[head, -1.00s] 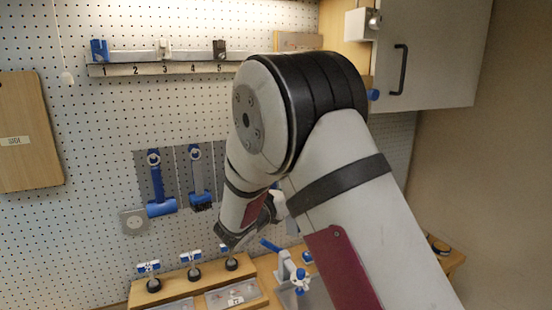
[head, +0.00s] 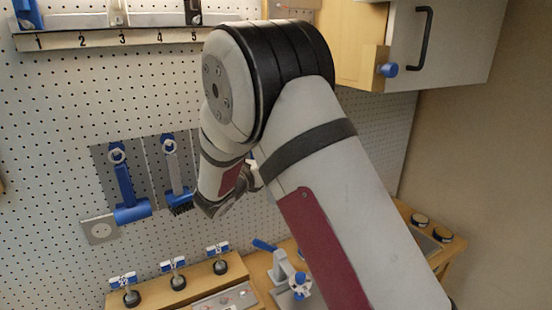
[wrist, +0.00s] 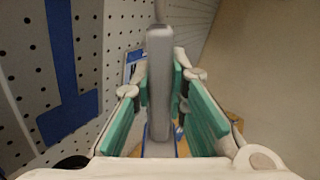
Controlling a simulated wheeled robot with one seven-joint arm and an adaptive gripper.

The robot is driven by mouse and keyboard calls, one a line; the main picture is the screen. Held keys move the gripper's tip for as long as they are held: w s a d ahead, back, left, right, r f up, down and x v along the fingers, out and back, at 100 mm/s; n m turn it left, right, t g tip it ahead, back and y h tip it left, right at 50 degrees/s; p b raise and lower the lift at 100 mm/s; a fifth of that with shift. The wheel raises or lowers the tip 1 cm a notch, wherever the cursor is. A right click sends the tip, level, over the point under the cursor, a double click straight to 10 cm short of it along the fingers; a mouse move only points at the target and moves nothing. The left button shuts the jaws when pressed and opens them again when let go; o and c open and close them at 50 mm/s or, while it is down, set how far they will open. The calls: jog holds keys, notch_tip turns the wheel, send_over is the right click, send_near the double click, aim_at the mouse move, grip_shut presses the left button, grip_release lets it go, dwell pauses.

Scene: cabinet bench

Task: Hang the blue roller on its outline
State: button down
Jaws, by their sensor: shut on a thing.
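My gripper (wrist: 162,80) is shut in the wrist view. Its green pads close on a long grey bar-like handle with a little blue at its lower end; I take this as the blue roller (wrist: 159,110), though its head is not clearly visible. A flat blue T-shaped figure (wrist: 68,112), which looks like an outline, lies on the wall panel to the left, apart from the held piece. In the head view my arm hides the gripper's fingers and the held thing.
Two blue tools, one plain (head: 125,185) and one with bristles (head: 177,180), hang on grey panels. A numbered rail (head: 110,35) is above. A wooden block with labelled knobs (head: 172,280) and a blue-handled clamp (head: 283,265) are below. A cabinet (head: 455,45) stands at upper right.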

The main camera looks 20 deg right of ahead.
jog(key=w+a+f+b, duration=0.1)
jog(key=w+b, duration=0.3)
jog(key=w, duration=0.2)
jog(key=shift+w+a, duration=0.15)
jog(key=shift+w, duration=0.2)
dwell(0.5)
jog(key=shift+f, duration=0.1)
dwell(0.5)
jog(key=c, duration=1.5)
grip_release()
